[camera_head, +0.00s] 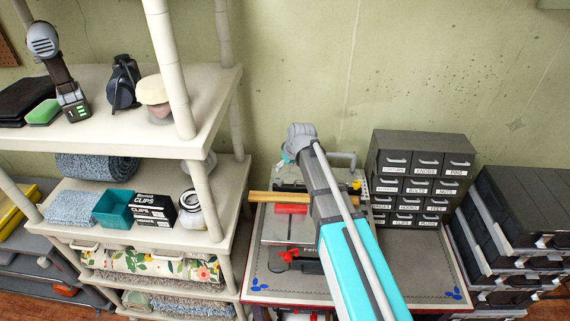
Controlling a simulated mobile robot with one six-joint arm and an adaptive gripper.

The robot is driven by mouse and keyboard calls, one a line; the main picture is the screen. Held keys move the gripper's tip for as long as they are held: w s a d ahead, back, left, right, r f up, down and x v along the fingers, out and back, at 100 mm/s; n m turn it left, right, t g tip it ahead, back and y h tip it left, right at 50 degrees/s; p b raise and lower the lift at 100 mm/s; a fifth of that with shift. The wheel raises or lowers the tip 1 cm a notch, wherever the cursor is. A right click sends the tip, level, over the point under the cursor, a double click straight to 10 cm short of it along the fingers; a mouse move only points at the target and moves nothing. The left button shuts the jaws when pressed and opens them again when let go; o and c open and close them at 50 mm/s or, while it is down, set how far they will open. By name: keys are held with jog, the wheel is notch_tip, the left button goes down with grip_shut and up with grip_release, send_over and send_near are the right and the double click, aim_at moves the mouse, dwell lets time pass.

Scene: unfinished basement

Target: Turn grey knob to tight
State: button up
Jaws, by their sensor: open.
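My arm, turquoise and grey, reaches from the bottom of the view up over the worktable (262,283). Its far grey joint bends down beyond the table's machine, and I cannot make out the gripper's fingers. On the table is a grey machine (277,228) with a flat metal plate, a red block (291,208) and a wooden strip (268,197). A red star-shaped handle (288,256) sits at its front. I cannot pick out a grey knob; my arm covers the machine's right part.
A dark drawer cabinet (422,162) with labelled drawers stands at the table's back right. More dark drawer units (520,215) stand farther right. A cream shelf (225,92) with boxes, cloths and tools stands close on the left.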

jog(key=shift+p+v, duration=1)
jog(key=shift+v, duration=0.45)
jog(key=s+d+f+m+g+h+b, duration=0.1)
jog(key=s+d+f+m+b, duration=0.1)
jog(key=s+d+f+b, duration=0.3)
jog(key=s+d+f+m+g+h+b, duration=0.1)
jog(key=s+d+f+m+b, duration=0.2)
jog(key=s, duration=0.6)
jog(key=s+d+f+m+g+b, duration=0.1)
jog(key=s+d+f+m+b, duration=0.1)
jog(key=s+d+f+b, duration=0.5)
jog(key=shift+s+d+f+m+g+h, duration=0.15)
jog(key=shift+d+f, duration=0.1)
jog(key=shift+d, duration=0.4)
jog(key=shift+s+d+f+m+g+h, duration=0.1)
jog(key=shift+d+f, duration=0.1)
jog(key=shift+d, duration=0.4)
jog(key=shift+s+d+f+m+g+h, duration=0.15)
jog(key=shift+d+f, duration=0.1)
jog(key=shift+d, duration=0.4)
jog(key=shift+w, duration=0.15)
